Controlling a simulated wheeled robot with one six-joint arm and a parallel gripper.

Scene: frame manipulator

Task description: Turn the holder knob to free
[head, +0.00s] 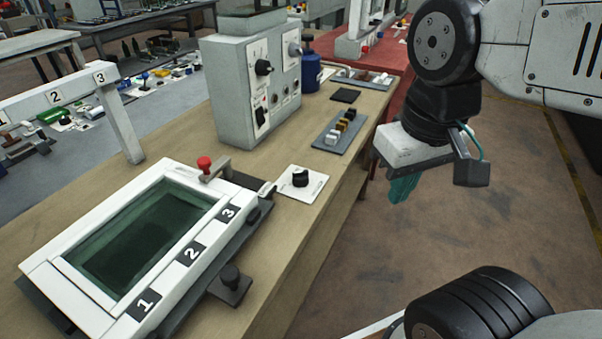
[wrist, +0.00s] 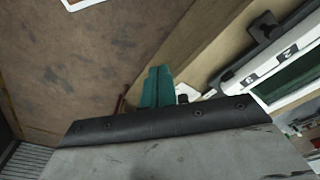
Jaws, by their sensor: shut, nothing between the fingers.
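A black knob (head: 301,178) sits on a small white plate (head: 314,187) on the wooden bench, just right of the frame holder. The holder is a white frame (head: 88,250) with a dark green panel (head: 145,237), numbered 1, 2, 3 along its near side. Another black knob (head: 230,276) stands on a dark bracket at that side; a black knob on a bracket also shows in the wrist view (wrist: 265,27). My gripper (head: 402,190) has its teal fingers together and empty. It hangs beyond the bench's right edge, apart from both knobs. The fingers also show in the wrist view (wrist: 157,88).
A red-topped lever (head: 205,164) stands at the frame's far corner. A grey control box (head: 250,85), a blue bottle (head: 309,70) and a tray of small blocks (head: 341,132) stand farther back. The floor right of the bench is clear.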

